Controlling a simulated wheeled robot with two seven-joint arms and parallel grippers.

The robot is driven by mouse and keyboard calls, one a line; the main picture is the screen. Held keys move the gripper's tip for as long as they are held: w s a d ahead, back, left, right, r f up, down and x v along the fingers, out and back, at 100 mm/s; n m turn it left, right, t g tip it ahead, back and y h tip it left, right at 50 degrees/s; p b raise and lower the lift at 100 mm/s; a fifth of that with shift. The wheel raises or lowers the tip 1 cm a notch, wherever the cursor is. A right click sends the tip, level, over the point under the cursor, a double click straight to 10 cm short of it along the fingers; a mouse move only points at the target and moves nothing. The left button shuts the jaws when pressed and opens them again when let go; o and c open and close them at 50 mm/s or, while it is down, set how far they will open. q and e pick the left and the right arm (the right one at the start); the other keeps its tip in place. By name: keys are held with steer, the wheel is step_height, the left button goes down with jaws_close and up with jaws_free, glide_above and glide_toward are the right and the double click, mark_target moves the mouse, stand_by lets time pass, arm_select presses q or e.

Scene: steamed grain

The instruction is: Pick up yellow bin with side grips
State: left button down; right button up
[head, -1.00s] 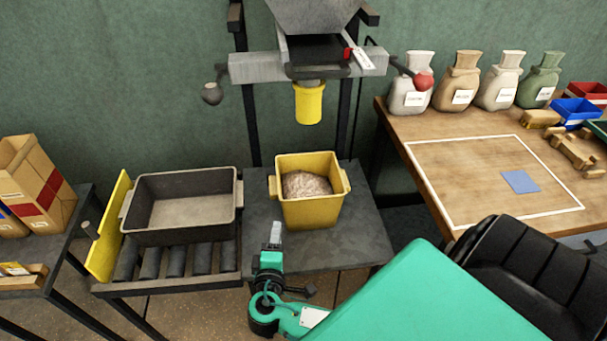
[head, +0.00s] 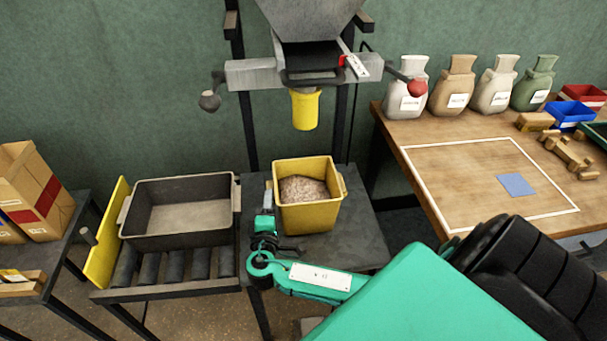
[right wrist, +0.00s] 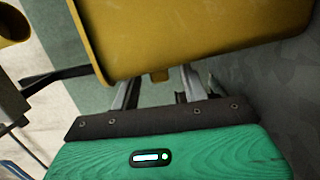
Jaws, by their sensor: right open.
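The yellow bin (head: 308,214), holding a pale grainy heap (head: 303,189), stands upright on the dark stand. A side grip (head: 343,185) shows on its right; the left grip is mostly hidden by my gripper. My right gripper (head: 268,196) is at the bin's left side, fingers pointing away from me. In the right wrist view the bin (right wrist: 190,38) fills the top, and my open gripper (right wrist: 160,88) has a finger on either side of a small yellow tab (right wrist: 159,75). I cannot tell whether the fingers touch it. My left gripper is not in view.
A dark grey tub (head: 182,238) sits on rollers close left, with a yellow panel (head: 107,235) beyond it. A hopper with a yellow spout (head: 305,110) hangs above and behind the bin. A wooden table (head: 430,160) with sacks stands right. The stand (head: 352,235) is clear right of the bin.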

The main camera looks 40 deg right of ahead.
steer(key=shift+x, duration=1.45)
steer(key=shift+a, duration=0.15)
jaws_close()
steer(key=shift+f, duration=0.1)
